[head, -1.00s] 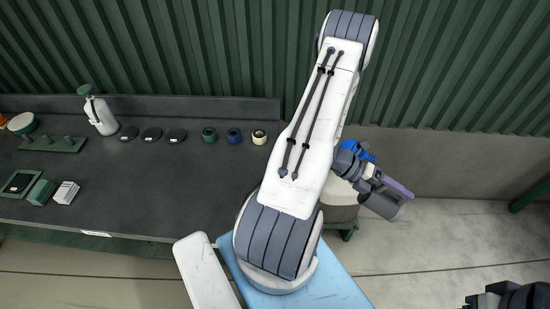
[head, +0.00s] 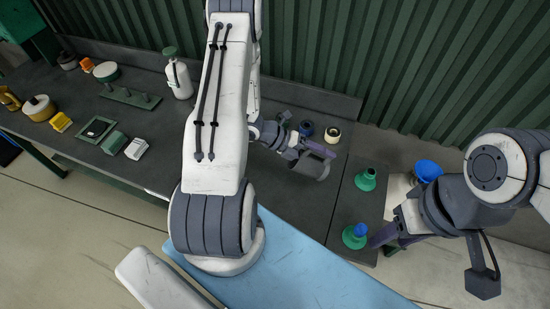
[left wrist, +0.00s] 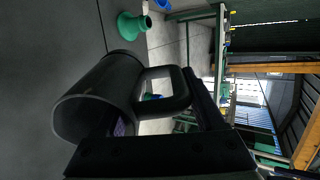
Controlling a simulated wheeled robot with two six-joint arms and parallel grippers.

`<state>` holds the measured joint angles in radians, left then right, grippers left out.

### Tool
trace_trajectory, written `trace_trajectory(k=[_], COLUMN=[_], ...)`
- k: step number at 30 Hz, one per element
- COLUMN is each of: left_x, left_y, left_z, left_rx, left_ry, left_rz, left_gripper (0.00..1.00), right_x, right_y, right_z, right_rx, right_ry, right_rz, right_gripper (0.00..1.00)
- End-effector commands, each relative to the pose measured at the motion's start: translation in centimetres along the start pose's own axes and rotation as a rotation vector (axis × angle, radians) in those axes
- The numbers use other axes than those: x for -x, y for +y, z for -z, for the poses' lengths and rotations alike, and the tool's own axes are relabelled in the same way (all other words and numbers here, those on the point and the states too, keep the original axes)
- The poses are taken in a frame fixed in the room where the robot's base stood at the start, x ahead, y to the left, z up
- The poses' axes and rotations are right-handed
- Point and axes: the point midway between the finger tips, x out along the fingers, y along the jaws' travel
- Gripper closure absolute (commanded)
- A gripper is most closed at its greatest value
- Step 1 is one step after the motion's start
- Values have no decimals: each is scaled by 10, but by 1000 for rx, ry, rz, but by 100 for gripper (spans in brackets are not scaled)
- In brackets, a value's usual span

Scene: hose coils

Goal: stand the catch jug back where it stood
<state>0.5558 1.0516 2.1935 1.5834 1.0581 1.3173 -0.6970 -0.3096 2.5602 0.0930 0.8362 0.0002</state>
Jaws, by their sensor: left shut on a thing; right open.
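The catch jug (head: 308,170) is a dark grey cylinder with a loop handle. My left gripper (head: 318,149) is shut on it and holds it over the right part of the dark bench in the head view. In the left wrist view the jug (left wrist: 88,105) is large, its open mouth facing lower left and its handle at right. I cannot tell exactly how high it is above the bench. My right gripper (head: 378,243) is open and empty, low beside a green flared stand with a blue top (head: 354,236).
Another green flared stand (head: 366,180) is on the bench's right end. A blue bucket (head: 428,171) is beyond that end. A white bottle (head: 178,78) stands further left.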

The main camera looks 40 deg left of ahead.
Motion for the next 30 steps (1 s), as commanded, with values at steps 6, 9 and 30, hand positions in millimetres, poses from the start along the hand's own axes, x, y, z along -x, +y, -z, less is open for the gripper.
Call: trace_trajectory(k=[6, 9, 30], left_x=[-10, -4, 24], left_y=[46, 69, 107], left_z=[24, 23, -8], left_rx=[-197, -310, -590], left_ry=[274, 363, 482], left_rz=[-406, -601, -965], left_gripper=[100, 100, 100], right_x=[33, 44, 62], right_y=[-2, -3, -4], right_z=[2, 2, 3], right_rx=[4, 5, 8], right_ry=[1, 1, 1], right_rz=[0, 0, 0], right_gripper=[50, 50, 50])
